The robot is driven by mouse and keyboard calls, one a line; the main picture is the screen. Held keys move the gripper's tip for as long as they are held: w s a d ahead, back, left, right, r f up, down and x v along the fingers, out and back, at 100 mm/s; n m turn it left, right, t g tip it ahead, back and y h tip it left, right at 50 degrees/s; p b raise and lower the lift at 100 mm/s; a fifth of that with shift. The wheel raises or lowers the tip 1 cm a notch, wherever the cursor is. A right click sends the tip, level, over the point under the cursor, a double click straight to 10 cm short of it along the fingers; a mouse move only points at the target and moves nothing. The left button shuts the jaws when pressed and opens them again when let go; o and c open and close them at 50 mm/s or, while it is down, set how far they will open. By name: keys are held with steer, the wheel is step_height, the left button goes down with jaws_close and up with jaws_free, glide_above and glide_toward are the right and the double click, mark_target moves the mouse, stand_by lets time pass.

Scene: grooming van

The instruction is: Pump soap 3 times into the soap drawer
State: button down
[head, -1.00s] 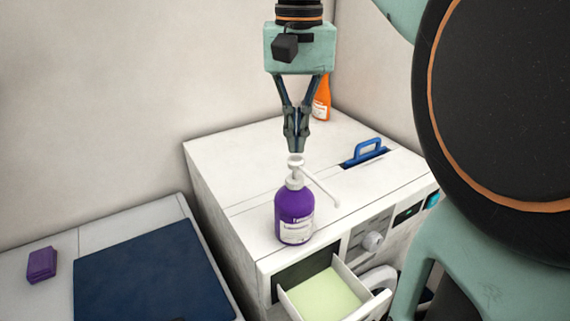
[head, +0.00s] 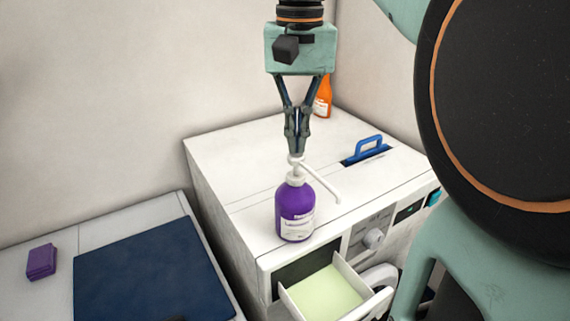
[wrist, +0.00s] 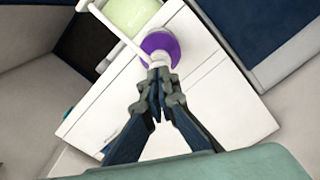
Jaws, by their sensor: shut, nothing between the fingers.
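The purple soap bottle (head: 295,211) with a white pump head stands upright on the white machine's top, near its front edge above the drawer. Its long white spout (head: 322,184) points right and forward. The open soap drawer (head: 350,275) holds a pale green surface, below and right of the bottle. My gripper (head: 297,151) points down with its fingers together and empty, its tips at the top of the pump head and seemingly touching it. The wrist view shows the closed fingertips (wrist: 158,72) over the pump head, with the purple bottle (wrist: 160,43) beneath and the drawer (wrist: 130,12) beyond.
A blue handle (head: 368,148) stands up from the machine top (head: 240,150) to the right. An orange bottle (head: 323,98) is behind, by the wall. At left, a lower surface holds a dark blue mat (head: 150,265) and a purple block (head: 41,261).

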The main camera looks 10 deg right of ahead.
steer(key=shift+f+b, duration=0.75)
steer(key=shift+f, duration=0.55)
steer(key=shift+r, duration=0.1)
steer(key=shift+r+p, duration=1.75)
steer(key=shift+p, duration=0.1)
steer(key=shift+f, duration=0.2)
